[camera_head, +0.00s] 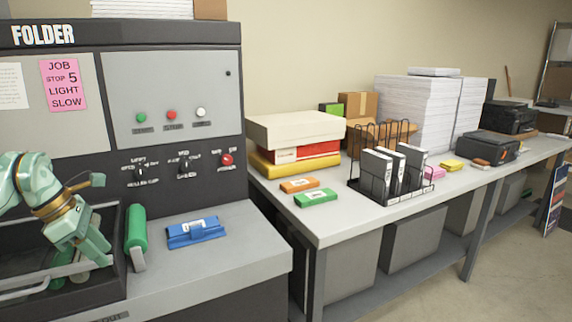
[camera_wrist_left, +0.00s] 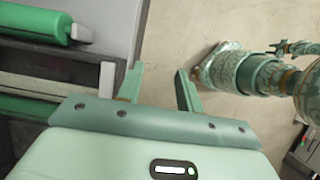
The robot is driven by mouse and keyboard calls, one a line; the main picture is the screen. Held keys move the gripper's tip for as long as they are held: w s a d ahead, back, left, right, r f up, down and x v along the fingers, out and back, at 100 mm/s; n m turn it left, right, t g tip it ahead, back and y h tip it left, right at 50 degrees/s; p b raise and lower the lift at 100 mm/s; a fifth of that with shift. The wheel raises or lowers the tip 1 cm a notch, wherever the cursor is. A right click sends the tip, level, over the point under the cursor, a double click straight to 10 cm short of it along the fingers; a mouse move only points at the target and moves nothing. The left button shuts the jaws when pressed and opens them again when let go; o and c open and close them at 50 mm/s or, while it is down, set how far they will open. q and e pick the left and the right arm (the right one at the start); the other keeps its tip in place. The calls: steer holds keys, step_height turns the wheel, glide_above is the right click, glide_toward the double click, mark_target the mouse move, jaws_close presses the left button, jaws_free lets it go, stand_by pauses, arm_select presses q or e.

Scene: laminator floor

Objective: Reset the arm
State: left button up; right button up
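My left arm comes in at the left edge of the head view, bent over the dark tray (camera_head: 112,285) of the folder machine. Its gripper end (camera_head: 92,246) points down at the tray's right part; the fingertips are hard to make out there. In the left wrist view the two fingers of my left gripper (camera_wrist_left: 158,82) stand apart with bare floor showing between them, so it is open and empty. My right gripper cannot be made out in either view.
A green roller (camera_head: 136,232) and a blue box (camera_head: 195,232) lie right of the tray. The folder panel (camera_head: 172,92) rises behind. A grey table (camera_head: 330,225) with boxes, a wire rack (camera_head: 400,190) and paper stacks (camera_head: 418,110) stands to the right.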

arm_select(q)
steer(key=w+d+f+n+t+h, duration=0.2)
steer(key=d+f+n+h, duration=0.25)
steer(key=d+f, duration=0.45)
steer(key=w+d+f+n+t+h, duration=0.1)
steer(key=w+d+f+n+h, duration=0.35)
steer(key=f, duration=0.65)
steer(key=s+d+f+n+t+y, duration=0.1)
steer(key=s+f+n+t+y, duration=0.3)
steer(key=f+n, duration=0.5)
steer(key=s+f+n+t+y, duration=0.2)
steer(key=s+f+n, duration=0.4)
steer(key=f, duration=0.5)
steer(key=s+a+f+n+g+y, duration=0.1)
steer(key=s+f+n+g+y, duration=0.15)
steer(key=s+f+n, duration=0.6)
steer(key=s+a+f+n+g+y, duration=0.1)
steer(key=s+f+n+g+y, duration=0.3)
steer(key=s+f, duration=0.8)
steer(key=s+d+f+n+g, duration=0.1)
steer(key=s+n+g, duration=0.1)
steer(key=s, duration=1.3)
steer(key=s+d+f+n+g, duration=0.2)
steer(key=s+n, duration=0.3)
steer(key=s, duration=1)
steer(key=shift+s+d+g, duration=0.25)
steer(key=shift+s+g, duration=0.1)
arm_select(e)
steer(key=shift+w+d, duration=0.1)
steer(key=shift+w, duration=0.05)
